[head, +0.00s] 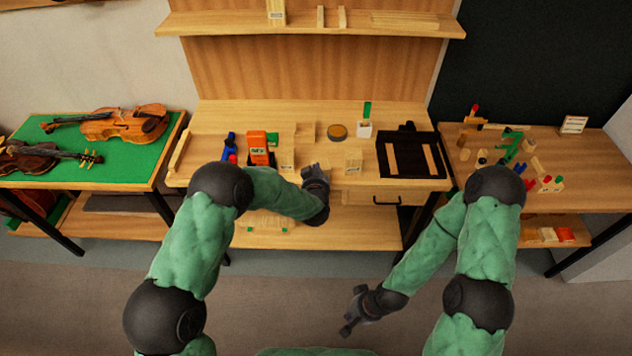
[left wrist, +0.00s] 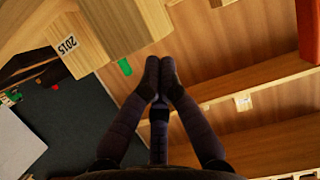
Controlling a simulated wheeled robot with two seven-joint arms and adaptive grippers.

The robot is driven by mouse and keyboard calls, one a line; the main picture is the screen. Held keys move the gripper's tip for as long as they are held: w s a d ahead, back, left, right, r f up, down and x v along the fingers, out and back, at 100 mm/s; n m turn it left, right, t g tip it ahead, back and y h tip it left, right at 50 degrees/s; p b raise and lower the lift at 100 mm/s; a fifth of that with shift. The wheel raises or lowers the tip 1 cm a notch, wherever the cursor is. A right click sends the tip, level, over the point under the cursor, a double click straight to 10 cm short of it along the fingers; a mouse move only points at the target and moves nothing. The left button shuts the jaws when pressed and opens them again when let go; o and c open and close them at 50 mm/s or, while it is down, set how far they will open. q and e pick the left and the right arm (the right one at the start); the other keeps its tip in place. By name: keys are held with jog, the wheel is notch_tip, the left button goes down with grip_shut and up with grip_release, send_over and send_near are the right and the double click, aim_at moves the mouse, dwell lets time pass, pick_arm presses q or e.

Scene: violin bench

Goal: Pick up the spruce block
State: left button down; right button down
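Several pale wooden blocks stand on the bench, and I cannot tell for certain which is the spruce block. One pale block with a label (head: 353,166) stands just right of my left gripper (head: 314,170). Another labelled block (head: 287,161) stands to its left. In the left wrist view, a pale block labelled 2015 (left wrist: 85,55) is at the upper left, apart from the fingers. My left gripper's fingertips (left wrist: 159,72) are together with nothing seen between them.
A round tin (head: 337,131) is at the back, and a dark tray (head: 393,170) lies at right. A shelf (head: 230,22) spans above. Violins lie on the left table.

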pick_arm(q)
jog(key=shift+x, duration=1.1)
jog(key=shift+s+f+b, duration=0.15)
jog(key=shift+f+b, duration=0.25)
jog(key=shift+b, duration=0.1)
jog(key=shift+s+f, duration=0.25)
jog(key=shift+f, duration=0.1)
jog(key=s+t+b, duration=0.2)
jog(key=b, duration=0.4)
jog(key=s+f+t+b, duration=0.1)
jog(key=s+t+b, duration=0.1)
jog(key=b, duration=0.4)
jog(key=shift+s+f, duration=0.1)
jog(key=shift+s, duration=0.7)
